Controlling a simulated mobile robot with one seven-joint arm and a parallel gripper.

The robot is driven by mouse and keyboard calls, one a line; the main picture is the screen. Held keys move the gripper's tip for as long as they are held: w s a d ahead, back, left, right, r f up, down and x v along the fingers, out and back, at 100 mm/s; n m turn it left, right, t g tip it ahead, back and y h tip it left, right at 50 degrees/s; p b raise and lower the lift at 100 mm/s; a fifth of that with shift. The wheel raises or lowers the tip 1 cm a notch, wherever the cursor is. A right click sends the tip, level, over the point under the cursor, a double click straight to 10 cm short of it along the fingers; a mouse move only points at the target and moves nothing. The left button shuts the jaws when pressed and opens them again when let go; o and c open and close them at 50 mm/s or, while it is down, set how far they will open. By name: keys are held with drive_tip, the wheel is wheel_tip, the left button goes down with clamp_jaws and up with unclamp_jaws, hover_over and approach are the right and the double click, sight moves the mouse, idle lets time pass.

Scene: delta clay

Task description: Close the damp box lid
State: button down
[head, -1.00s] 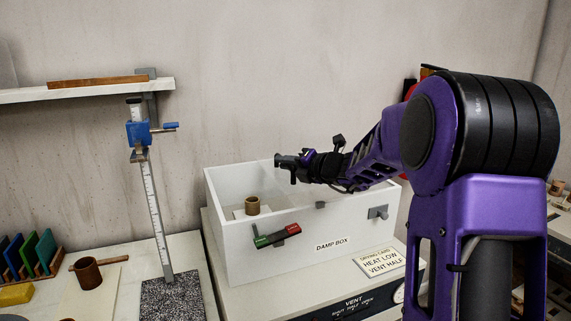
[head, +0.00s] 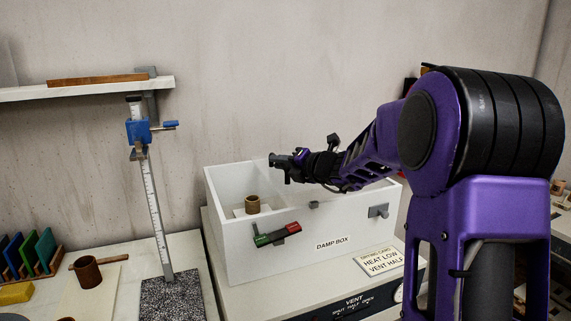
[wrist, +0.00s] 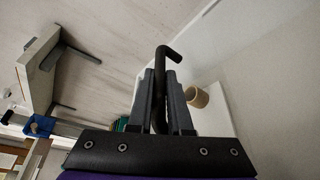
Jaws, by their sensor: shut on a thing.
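The white damp box (head: 250,268) stands on a pale bench unit, and its left part is open from above. A brown cup (head: 252,204) sits inside on a white slab, and it also shows in the wrist view (wrist: 197,96). My gripper (head: 280,163) is above the box near its back wall. In the wrist view its fingers (wrist: 160,95) are shut on a dark bent rod (wrist: 166,60) with a hooked end. I cannot tell what the rod is fixed to. I cannot make out the lid for certain; my arm hides part of the box's right side.
A red and green slider (head: 276,235) and a grey latch (head: 378,211) are on the box's front. A small grey piece (head: 314,205) shows at the front rim. A tall height gauge (head: 155,200) stands to the left. A wall shelf (head: 90,93) is at upper left.

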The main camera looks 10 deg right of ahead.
drive_tip(key=s+a+b, duration=0.3)
drive_tip(key=a+b, duration=0.2)
drive_tip(key=a, duration=0.9)
drive_tip(key=shift+a, duration=0.3)
drive_tip(key=c, duration=1.1)
unclamp_jaws()
drive_tip(key=shift+a, duration=0.15)
